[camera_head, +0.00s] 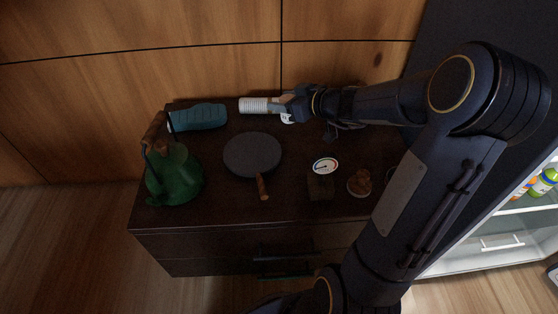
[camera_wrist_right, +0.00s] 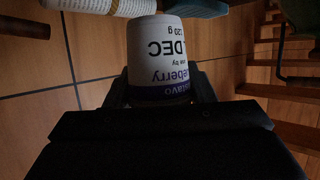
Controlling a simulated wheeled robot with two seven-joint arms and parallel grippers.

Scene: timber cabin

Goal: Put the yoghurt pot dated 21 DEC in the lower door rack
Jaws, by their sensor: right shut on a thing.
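My right gripper (camera_head: 287,110) is shut on a white yoghurt pot with a purple band, above the far side of the dark chest. In the right wrist view the pot (camera_wrist_right: 158,45) sits between the fingers (camera_wrist_right: 160,92). Its print appears upside down and reads "DEC", "blueberry" and "120 g"; the day number is not clear. In the head view only a small white part of the pot shows by the fingers. An open fridge (camera_head: 500,243) with white shelving stands at the right edge. I cannot make out its lower door rack. My left gripper is not in view.
On the chest top (camera_head: 215,215) are a white ribbed cylinder (camera_head: 255,105), a teal object (camera_head: 198,117), a green watering can (camera_head: 174,175), a dark pan (camera_head: 252,154), a dial (camera_head: 325,166) and a brown figure (camera_head: 360,182). Colourful containers (camera_head: 543,183) stand in the fridge.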

